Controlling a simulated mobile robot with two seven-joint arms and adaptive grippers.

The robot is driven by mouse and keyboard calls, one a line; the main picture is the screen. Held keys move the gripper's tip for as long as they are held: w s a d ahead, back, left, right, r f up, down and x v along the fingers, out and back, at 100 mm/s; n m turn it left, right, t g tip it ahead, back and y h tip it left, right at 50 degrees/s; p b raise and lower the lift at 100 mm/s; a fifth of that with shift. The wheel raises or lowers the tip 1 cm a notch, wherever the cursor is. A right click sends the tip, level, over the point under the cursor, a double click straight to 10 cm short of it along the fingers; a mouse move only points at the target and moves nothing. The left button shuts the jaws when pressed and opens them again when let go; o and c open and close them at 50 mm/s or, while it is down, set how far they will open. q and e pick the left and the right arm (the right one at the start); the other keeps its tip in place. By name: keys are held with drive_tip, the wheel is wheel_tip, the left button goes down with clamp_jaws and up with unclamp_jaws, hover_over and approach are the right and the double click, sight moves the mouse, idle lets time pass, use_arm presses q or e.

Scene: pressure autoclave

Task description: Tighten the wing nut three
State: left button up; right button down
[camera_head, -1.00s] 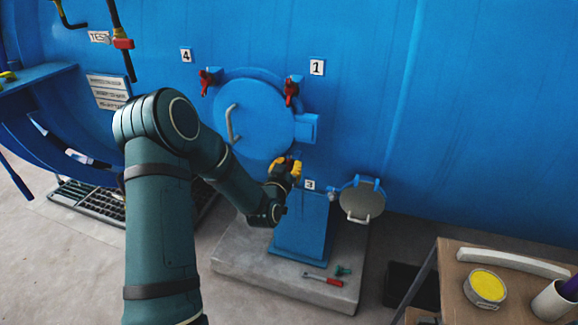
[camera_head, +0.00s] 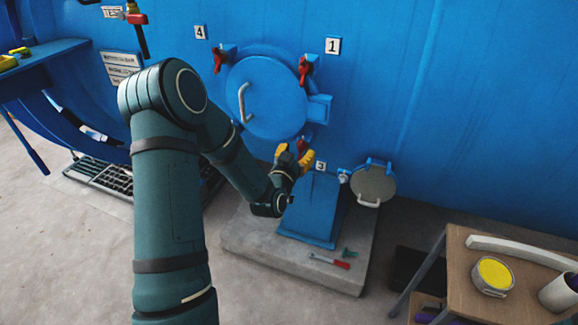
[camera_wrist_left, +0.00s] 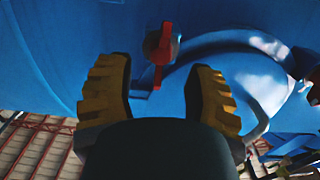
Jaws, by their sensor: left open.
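The round blue hatch (camera_head: 266,98) is closed against the blue vessel wall, with a pale handle on its face. Wing nut three, red, (camera_head: 302,144) is at the hatch's lower right, above the label 3 (camera_head: 321,166), and mostly hidden by my gripper. My left gripper (camera_head: 294,154) is open, its yellow fingers spread just below that nut. In the left wrist view, the red wing nut (camera_wrist_left: 161,55) shows ahead of the gap between the open fingers (camera_wrist_left: 160,90), with nothing held. My right gripper is out of view.
Red wing nuts sit by label 4 (camera_head: 200,32) and label 1 (camera_head: 333,45). A small round open lid (camera_head: 374,184) is right of the blue pedestal (camera_head: 312,213). A red-handled tool (camera_head: 330,261) lies on the concrete slab. A wooden table (camera_head: 462,270) stands at lower right.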

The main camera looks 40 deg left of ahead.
use_arm(q)
drive_tip(key=v, duration=0.8)
drive_tip(key=shift+s, duration=0.3)
drive_tip(key=s+d+f+g+h, duration=0.3)
drive_tip(key=d+f+g+h, duration=0.4)
drive_tip(key=d+f, duration=0.85)
drive_tip(key=s+d+f+m+g+h, duration=0.1)
drive_tip(key=s+d+f+g, duration=0.7)
drive_tip(key=s, duration=0.3)
drive_tip(key=shift+s+d+g, duration=0.2)
drive_tip(key=shift+d+g, duration=0.1)
drive_tip(key=shift+d, duration=0.45)
drive_tip(key=shift+f, duration=0.1)
drive_tip(key=shift+c, duration=0.6)
drive_tip(key=shift+a, duration=0.15)
